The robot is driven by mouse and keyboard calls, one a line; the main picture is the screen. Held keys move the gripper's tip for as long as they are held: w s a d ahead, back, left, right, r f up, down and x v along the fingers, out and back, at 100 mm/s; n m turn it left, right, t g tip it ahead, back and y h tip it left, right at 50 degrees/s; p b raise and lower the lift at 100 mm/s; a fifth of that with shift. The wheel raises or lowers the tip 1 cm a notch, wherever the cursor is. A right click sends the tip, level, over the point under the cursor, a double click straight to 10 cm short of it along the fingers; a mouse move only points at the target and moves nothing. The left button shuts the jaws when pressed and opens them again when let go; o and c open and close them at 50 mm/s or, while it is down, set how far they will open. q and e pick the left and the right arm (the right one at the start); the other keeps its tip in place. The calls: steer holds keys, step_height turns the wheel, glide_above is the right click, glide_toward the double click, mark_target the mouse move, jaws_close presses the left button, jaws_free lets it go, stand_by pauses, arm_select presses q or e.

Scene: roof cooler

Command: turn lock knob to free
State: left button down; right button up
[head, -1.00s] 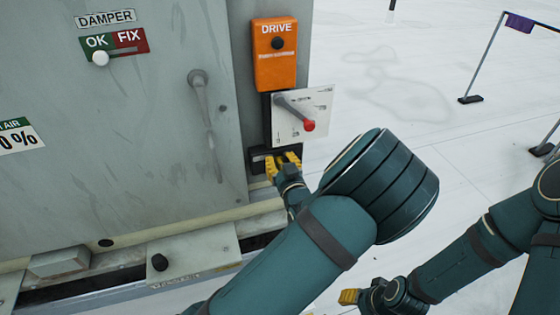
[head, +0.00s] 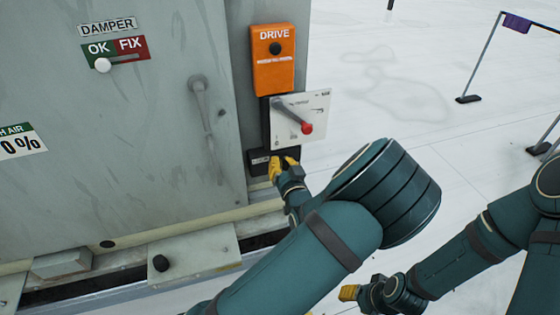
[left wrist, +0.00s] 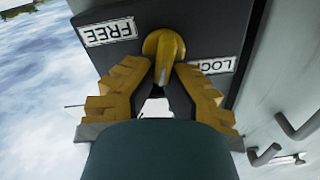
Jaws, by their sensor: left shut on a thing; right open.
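The lock knob (left wrist: 164,48) is yellow and sits on a dark plate with a FREE label (left wrist: 109,32) and a LOCK label (left wrist: 216,65), partly covered, in the left wrist view. My left gripper (left wrist: 162,72) is shut on the knob, with yellow fingers on either side of it. In the head view the left gripper (head: 284,165) is at the dark plate (head: 258,161) below the white lever panel, and its fingers hide the knob. My right gripper (head: 349,293) is low in the head view, open and away from the unit.
An orange DRIVE box (head: 273,60) and a white panel with a red-tipped lever (head: 305,128) are above the plate. A grey cabinet with a DAMPER slider (head: 103,65) and a long handle (head: 205,120) stands left.

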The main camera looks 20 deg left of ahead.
arm_select(q)
steer(key=m, duration=0.2)
steer(key=m+p, duration=0.1)
steer(key=shift+w+d+m, duration=0.1)
steer(key=shift+w+m, duration=0.1)
steer(key=shift+m, duration=0.2)
steer(key=m, duration=0.1)
steer(key=m+p, duration=0.1)
steer(key=m, duration=0.1)
steer(key=shift+w+d+f+m, duration=0.1)
steer(key=shift+f+m, duration=0.15)
steer(key=shift+m, duration=0.05)
steer(key=m, duration=0.1)
steer(key=m+p, duration=0.1)
steer(key=m, duration=0.1)
steer(key=shift+w+d+f, duration=0.1)
steer(key=shift+f, duration=0.15)
steer(key=shift+f+m, duration=0.25)
steer(key=shift+m, duration=1.45)
